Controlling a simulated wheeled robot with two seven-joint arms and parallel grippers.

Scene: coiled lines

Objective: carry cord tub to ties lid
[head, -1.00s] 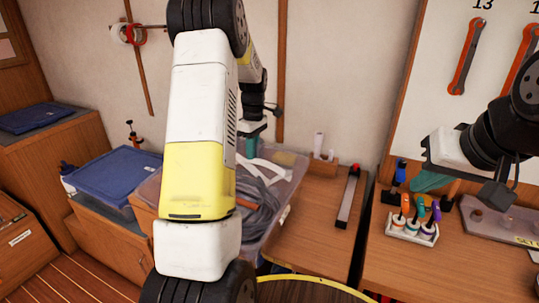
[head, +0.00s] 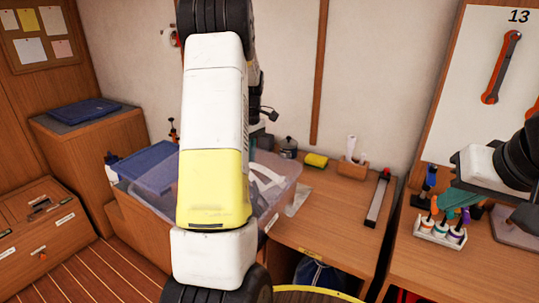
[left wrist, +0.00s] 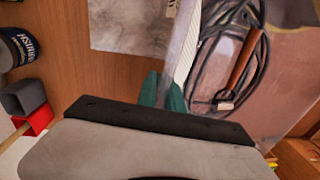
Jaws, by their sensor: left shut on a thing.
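The cord tub (head: 287,181) is a clear plastic tub, partly hidden behind my left arm in the head view. In the left wrist view it holds a coil of dark cord (left wrist: 207,65) and a brown-handled tool. My left gripper (left wrist: 162,92) has its green fingers shut on the tub's wall (left wrist: 186,42); in the head view my arm hides it. A blue lid (head: 150,165) lies left of my arm, partly behind the tub. Another blue lid (head: 85,111) lies on the far-left cabinet. I cannot read which is the ties lid. My right gripper (head: 455,199) hangs over the right bench, its opening unclear.
A yellow sponge (head: 316,160), a dark pot (head: 289,147) and a wooden holder (head: 352,168) stand along the bench back. A long bar tool (head: 378,199) lies near the bench's right side. A bottle rack (head: 440,232) stands below my right gripper. The bench middle is mostly clear.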

